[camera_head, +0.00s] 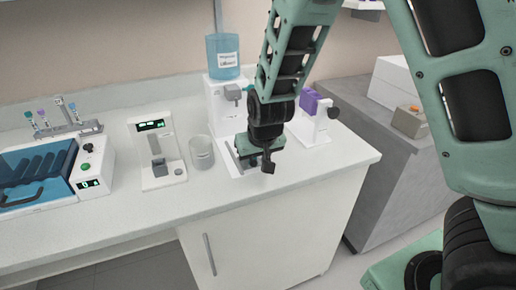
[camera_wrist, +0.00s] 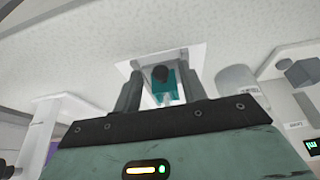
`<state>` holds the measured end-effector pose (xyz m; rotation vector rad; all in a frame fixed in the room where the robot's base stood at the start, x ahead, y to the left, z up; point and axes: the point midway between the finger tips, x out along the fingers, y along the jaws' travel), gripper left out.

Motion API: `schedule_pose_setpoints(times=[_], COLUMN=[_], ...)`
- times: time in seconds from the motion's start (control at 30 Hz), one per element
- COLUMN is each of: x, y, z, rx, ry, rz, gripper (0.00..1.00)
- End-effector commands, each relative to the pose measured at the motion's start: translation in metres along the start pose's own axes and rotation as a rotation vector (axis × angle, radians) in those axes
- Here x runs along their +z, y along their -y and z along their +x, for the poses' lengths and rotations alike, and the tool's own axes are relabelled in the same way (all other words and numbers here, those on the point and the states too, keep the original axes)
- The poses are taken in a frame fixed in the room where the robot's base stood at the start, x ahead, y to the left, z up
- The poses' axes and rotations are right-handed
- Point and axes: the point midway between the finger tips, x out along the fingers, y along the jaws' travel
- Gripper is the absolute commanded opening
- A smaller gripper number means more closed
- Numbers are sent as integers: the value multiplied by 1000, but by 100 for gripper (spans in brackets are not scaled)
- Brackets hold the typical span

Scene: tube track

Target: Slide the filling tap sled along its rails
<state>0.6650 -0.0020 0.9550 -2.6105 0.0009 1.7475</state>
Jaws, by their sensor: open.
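The filling station (camera_head: 220,118) is a white tower with a blue labelled bottle (camera_head: 224,55) on top and a grey tap head (camera_head: 232,92). A white base plate with a slot lies at its foot, partly hidden by my gripper in the head view. In the wrist view a teal sled (camera_wrist: 164,92) with a dark knob (camera_wrist: 160,73) sits in the slot of the white plate (camera_wrist: 192,52). My gripper (camera_head: 268,165) is low over this plate. Its open fingers (camera_wrist: 161,92) stand on either side of the sled; I cannot tell whether they touch it.
A clear beaker (camera_head: 201,152) and a white device with a green display (camera_head: 157,152) stand left of the station. A purple-and-white device (camera_head: 311,117) stands to the right. A blue tube bath (camera_head: 40,172) is far left. The counter front (camera_head: 200,197) is clear.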

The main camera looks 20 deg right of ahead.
Motion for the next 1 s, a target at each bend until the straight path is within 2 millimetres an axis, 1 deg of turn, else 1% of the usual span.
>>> schedule_pose_setpoints(times=[0.17,0.5,0.7,0.83,1.0], x=[-1,-2,-1,-1,0], y=[2,2,2,1,0], z=[-26,-105,-144,-161,-171], rx=[-3,-4,-4,-3,-2], ry=[-3,-1,0,1,2], rz=[-5,-5,-4,-3,-2], gripper=[42,42,42,42,42])
